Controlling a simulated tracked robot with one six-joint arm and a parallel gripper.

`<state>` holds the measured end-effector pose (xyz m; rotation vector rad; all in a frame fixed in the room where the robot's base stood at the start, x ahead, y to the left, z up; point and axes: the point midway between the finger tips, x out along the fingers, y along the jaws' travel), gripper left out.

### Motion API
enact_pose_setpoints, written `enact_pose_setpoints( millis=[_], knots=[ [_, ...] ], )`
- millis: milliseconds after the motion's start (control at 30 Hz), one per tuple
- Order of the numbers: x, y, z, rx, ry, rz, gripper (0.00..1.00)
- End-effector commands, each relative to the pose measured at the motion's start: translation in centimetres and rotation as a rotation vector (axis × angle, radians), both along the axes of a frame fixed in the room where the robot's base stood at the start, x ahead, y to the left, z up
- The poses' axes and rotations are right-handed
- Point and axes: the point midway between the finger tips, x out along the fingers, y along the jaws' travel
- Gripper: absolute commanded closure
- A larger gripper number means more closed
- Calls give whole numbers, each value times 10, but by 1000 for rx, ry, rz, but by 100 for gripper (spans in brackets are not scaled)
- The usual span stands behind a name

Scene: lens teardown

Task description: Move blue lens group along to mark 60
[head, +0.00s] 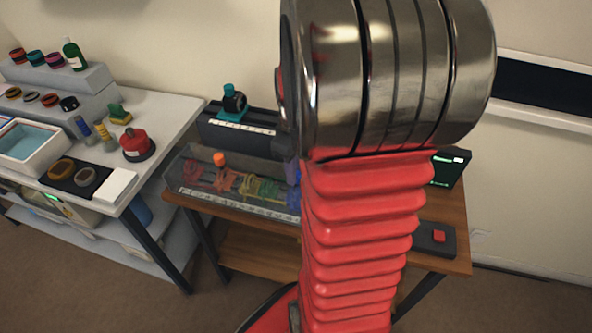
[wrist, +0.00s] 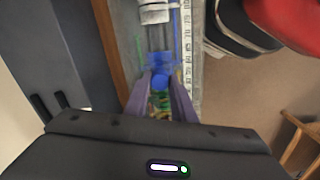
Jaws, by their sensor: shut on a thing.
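The blue lens group (wrist: 158,62) sits in the clear trough (head: 182,170), with its blue knob between my fingertips in the wrist view. My gripper (wrist: 161,84) is shut on that knob. In the head view only a sliver of the blue lens group (head: 293,200) shows beside my arm, which hides most of my gripper. A white scale strip (wrist: 188,50) runs along the trough's edge. Its numbers are too small to read, so I cannot tell which mark the group is at. Red, orange-topped and yellow-green groups (head: 262,188) lie to the left in the trough.
A dark box (head: 225,132) with a teal-based device stands behind the trough. A red-button box (head: 437,237) and a small screen (head: 452,168) are at the right of the wooden table (head: 455,215). A white bench (head: 165,105) with several parts stands left. My arm blocks the middle.

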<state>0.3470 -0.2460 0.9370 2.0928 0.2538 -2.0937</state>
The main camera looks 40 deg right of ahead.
Motion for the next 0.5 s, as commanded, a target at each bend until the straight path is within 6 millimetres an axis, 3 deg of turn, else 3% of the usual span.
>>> enact_pose_setpoints(
  millis=[33, 67, 100, 300, 500],
  knots=[
    [0, 0, 0, -1, -1, 0, 100],
    [0, 0, 0, -1, -1, 0, 75],
    [0, 0, 0, -1, -1, -1, 72],
    [-1, -1, 0, 0, 0, -2, 58],
    [-1, -1, 0, 0, 0, -3, 58]
  ],
)
